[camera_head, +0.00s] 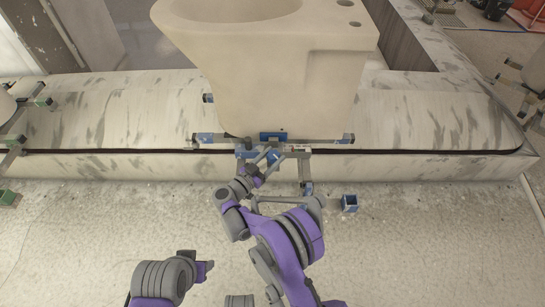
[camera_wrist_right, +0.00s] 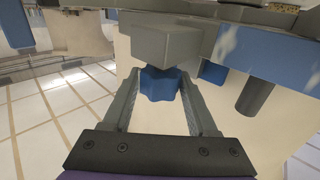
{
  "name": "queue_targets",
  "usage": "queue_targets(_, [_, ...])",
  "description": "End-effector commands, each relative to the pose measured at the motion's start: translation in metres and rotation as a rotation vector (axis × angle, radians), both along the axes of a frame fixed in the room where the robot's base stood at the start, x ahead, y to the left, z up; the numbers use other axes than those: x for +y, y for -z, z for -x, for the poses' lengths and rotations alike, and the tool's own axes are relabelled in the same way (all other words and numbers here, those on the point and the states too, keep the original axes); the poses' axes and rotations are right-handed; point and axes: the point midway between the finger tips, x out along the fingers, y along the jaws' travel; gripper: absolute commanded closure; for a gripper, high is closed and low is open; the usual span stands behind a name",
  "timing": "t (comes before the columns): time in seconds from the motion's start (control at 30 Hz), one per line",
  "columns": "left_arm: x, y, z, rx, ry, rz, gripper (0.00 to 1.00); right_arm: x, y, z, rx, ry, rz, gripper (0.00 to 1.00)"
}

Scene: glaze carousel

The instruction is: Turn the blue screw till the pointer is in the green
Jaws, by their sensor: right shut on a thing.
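In the right wrist view the blue screw (camera_wrist_right: 160,84) is a lobed knob below a grey block (camera_wrist_right: 166,43). My right gripper (camera_wrist_right: 162,92) has one finger on each side of it and is shut on it. In the head view this gripper (camera_head: 257,168) is at the front of the stand under the big pale basin-shaped piece (camera_head: 290,80); the screw itself cannot be made out there. I cannot make out the pointer or a green zone in either view.
The stand has grey bars with blue ends (camera_head: 345,139) and a small blue box (camera_head: 273,136) at its front. It is on a marbled ledge (camera_head: 430,120). A blue open-topped piece (camera_head: 349,203) is on the floor. More stands with green ends (camera_head: 42,102) are at the left.

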Motion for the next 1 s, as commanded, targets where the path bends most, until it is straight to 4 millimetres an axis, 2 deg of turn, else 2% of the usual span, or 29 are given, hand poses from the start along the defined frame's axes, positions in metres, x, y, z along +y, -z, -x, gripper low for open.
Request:
queue_targets(0.33, [0.0,0.0,0.0,0.0,0.0,0.0,0.5,-0.0008,-0.0015,-0.0014,-0.002,0.001,0.003,0.97])
queue_targets(0.37, [0.0,-0.0001,0.0,0.0,0.0,0.0,0.5,-0.0008,-0.0015,-0.0014,-0.002,0.001,0.003,0.38])
queue_targets(0.5, [0.0,0.0,0.0,0.0,0.0,0.0,0.5,-0.0008,-0.0011,-0.0011,-0.002,0.001,0.003,0.13])
queue_targets(1.0, [0.0,0.0002,-0.0001,0.0,0.0,0.0,0.5,-0.0017,-0.0005,-0.0012,-0.001,0.001,0.001,0.11])
